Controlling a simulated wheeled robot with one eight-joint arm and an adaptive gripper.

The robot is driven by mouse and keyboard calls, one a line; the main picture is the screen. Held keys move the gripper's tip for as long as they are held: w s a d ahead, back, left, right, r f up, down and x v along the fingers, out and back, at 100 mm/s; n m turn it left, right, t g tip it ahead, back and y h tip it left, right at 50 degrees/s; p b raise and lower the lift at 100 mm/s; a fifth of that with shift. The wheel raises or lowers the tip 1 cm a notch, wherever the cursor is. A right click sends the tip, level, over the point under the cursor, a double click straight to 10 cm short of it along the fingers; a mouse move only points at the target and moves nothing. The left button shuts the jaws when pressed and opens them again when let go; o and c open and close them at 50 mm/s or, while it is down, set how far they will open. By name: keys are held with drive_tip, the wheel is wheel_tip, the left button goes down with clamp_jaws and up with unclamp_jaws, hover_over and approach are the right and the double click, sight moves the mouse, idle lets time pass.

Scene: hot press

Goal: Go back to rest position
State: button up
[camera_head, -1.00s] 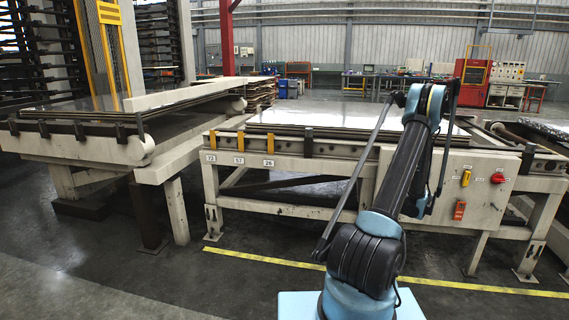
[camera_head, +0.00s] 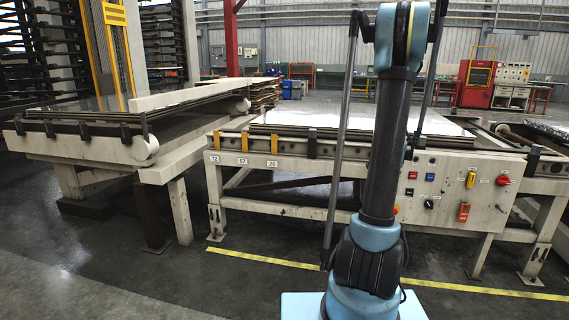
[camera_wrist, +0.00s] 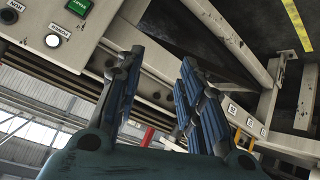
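My gripper (camera_wrist: 161,57) shows in the wrist view with its two blue-padded fingers apart and nothing between them. It is open and empty. The press table's pale frame and dark underside lie beyond the fingers, and the picture is tilted. In the head view my arm stands nearly upright in front of the press table (camera_head: 290,187). My gripper cannot be made out there.
A control panel (camera_head: 449,204) with several buttons and knobs is on the table's front, right of my arm. In the wrist view a green button (camera_wrist: 78,6) and a white button (camera_wrist: 52,40) show. A yellow floor line (camera_head: 264,260) crosses clear floor.

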drive_tip(key=s+a+r+g+y, duration=0.1)
drive_tip(key=s+a+r+g, duration=0.25)
drive_tip(key=s+a, duration=1.55)
drive_tip(key=s+a+f+m+g, duration=0.1)
drive_tip(key=s+f+g, duration=0.1)
drive_tip(key=s, duration=1.1)
drive_tip(key=s+a+f+m+g, duration=0.1)
drive_tip(key=s+f, duration=0.3)
drive_tip(key=s, duration=0.9)
drive_tip(key=shift+s+a+m+g, duration=0.35)
drive_tip(key=shift+a+m+g, duration=0.1)
drive_tip(key=shift+a, duration=0.35)
drive_tip(key=shift+f, duration=0.1)
